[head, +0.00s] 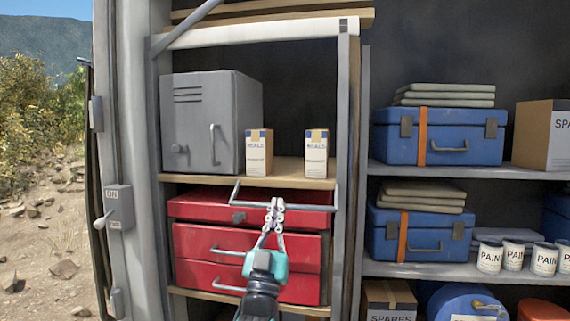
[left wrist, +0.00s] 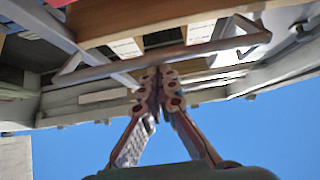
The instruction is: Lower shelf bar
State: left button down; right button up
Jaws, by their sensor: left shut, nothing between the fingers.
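The shelf bar (head: 305,208) is a thin grey U-shaped bar. It sticks out in front of the middle shelf and crosses before the upper part of the red tool chest. My left gripper (head: 274,204) is shut and empty, with its fingertips at the middle of the bar in the head view. In the left wrist view the bar (left wrist: 205,50) runs across just above the closed fingertips (left wrist: 158,78). I cannot tell whether they touch it. My right gripper is not in view.
The red tool chest (head: 195,240) stands behind my left gripper. Two small cartons (head: 259,153) and a grey metal box (head: 212,115) stand on the wooden shelf (head: 288,174) above. Blue cases (head: 460,150) and paint cans (head: 490,257) fill the right shelves. A switch box (head: 119,205) is on the left post.

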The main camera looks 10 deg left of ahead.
pick_arm(q)
jog(key=shift+f, duration=0.45)
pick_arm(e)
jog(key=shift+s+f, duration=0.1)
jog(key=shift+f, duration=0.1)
pick_arm(q)
jog(key=shift+f, duration=0.2)
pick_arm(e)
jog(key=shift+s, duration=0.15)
